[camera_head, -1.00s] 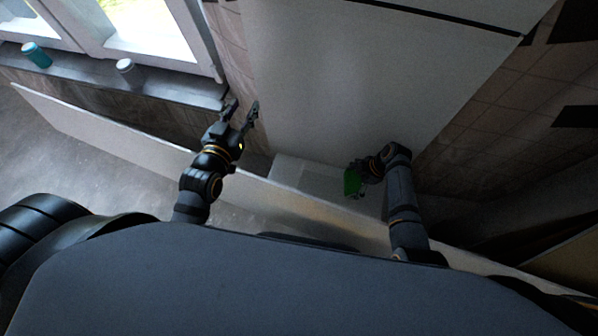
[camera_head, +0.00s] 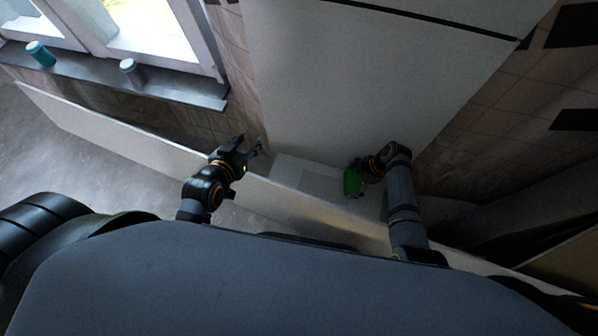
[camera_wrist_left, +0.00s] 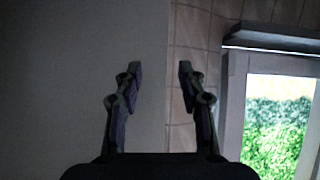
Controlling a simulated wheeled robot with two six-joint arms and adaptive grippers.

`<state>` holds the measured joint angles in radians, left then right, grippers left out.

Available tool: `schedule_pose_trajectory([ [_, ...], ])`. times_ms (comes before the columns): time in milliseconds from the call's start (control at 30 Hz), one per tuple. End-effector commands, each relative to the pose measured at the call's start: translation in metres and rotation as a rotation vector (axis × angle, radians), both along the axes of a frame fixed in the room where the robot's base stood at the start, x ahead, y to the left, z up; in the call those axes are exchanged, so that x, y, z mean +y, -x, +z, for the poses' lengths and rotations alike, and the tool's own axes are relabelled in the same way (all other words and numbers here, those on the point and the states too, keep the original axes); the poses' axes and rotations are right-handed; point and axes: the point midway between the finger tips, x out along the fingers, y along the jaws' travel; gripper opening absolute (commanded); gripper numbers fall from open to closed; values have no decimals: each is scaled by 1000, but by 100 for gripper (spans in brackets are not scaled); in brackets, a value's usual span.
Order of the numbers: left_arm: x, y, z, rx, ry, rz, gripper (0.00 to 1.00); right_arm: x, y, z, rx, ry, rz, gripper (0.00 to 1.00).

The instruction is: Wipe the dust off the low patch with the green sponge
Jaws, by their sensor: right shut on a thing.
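The green sponge (camera_head: 353,182) is in my right gripper (camera_head: 363,174), which is shut on it low in front of the tall white panel (camera_head: 350,80). A slightly greyer rectangular patch (camera_head: 320,184) shows on the pale low surface (camera_head: 287,168), to the left of the sponge. I cannot tell whether the sponge touches that surface. My left gripper (camera_head: 252,146) is open and empty, left of the patch and above the long white board. Its two spread fingers also show in the left wrist view (camera_wrist_left: 158,75), with nothing between them.
A long white board (camera_head: 110,128) runs across in front of my body, beneath both arms. A window sill (camera_head: 185,92) at the upper left holds a teal can (camera_head: 40,54) and a grey can (camera_head: 131,71). Tiled walls (camera_head: 495,110) flank the white panel.

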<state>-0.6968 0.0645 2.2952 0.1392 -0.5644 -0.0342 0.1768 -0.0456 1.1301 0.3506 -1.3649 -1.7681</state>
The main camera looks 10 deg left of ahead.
Motion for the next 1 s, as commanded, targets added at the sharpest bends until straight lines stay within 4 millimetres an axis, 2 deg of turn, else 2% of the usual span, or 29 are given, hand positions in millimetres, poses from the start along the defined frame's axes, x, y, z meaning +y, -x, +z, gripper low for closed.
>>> schedule_pose_trajectory([
  [467, -3, 27, -30, 158, 7, -10, 40, 1, -1, 5, 0, 0, -3, 59],
  [600, -4, 43, -46, 236, 10, -12, 40, 2, -1, 8, 0, 0, -4, 59],
  [1000, -5, 68, -61, 384, 4, -27, 40, 3, -2, 17, 0, 0, -10, 59],
])
